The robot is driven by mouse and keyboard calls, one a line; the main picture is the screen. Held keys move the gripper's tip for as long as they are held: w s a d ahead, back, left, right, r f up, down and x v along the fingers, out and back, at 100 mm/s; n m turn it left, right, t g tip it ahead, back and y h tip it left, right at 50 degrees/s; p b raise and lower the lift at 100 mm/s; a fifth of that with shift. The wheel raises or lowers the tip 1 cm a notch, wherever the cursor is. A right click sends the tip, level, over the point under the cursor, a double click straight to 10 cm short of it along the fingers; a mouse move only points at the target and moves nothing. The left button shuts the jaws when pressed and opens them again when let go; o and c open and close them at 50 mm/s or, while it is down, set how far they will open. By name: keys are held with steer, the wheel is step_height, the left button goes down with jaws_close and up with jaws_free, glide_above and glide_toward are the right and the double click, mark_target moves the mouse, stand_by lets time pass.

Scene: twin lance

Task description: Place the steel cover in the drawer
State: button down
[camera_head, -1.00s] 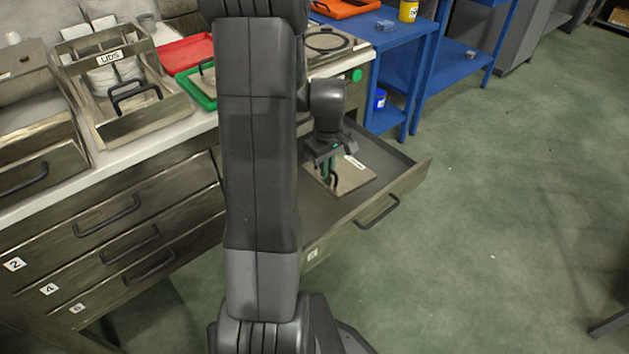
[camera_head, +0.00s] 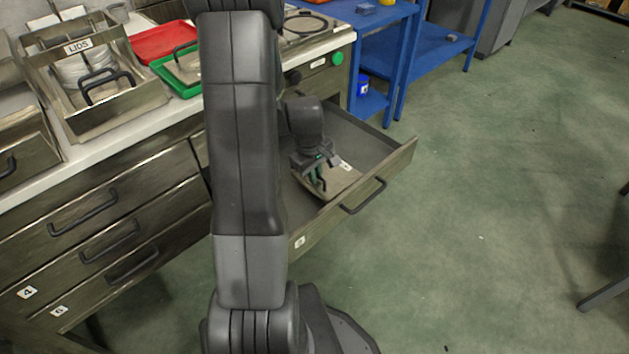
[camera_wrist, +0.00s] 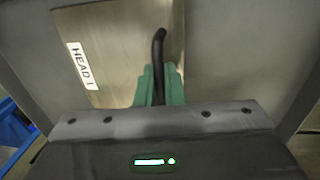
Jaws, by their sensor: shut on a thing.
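The steel cover (camera_head: 345,180) is a flat metal plate with a dark bar handle and a white label. In the wrist view the cover (camera_wrist: 115,35) carries the label "HEAD 1", and its handle (camera_wrist: 158,45) stands between my green fingertips. My gripper (camera_head: 318,184) is shut on that handle. The cover is inside the outline of the open drawer (camera_head: 366,146), close behind its front wall, which seems to hide its near edge. I cannot tell whether the cover touches the drawer floor.
The drawer's front wall has a dark pull (camera_head: 363,197). A blue shelf unit (camera_head: 440,52) stands behind the drawer. On the bench are a "LIDS" box (camera_head: 95,75), a red tray (camera_head: 165,42) and a green tray (camera_head: 176,70). The floor at right is mostly clear.

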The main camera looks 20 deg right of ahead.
step_height(320, 180, down, 3)
steer(key=shift+r+b, duration=0.2)
steer(key=shift+b, duration=0.15)
steer(key=c, duration=1.5)
jaws_free()
steer(key=shift+c, duration=0.2)
step_height(320, 180, up, 12)
steer(key=a+p, duration=0.1)
steer(key=p, duration=0.2)
steer(key=shift+s+a+p, duration=0.25)
steer(key=shift+s+p, duration=0.05)
steer(key=shift+p, duration=0.05)
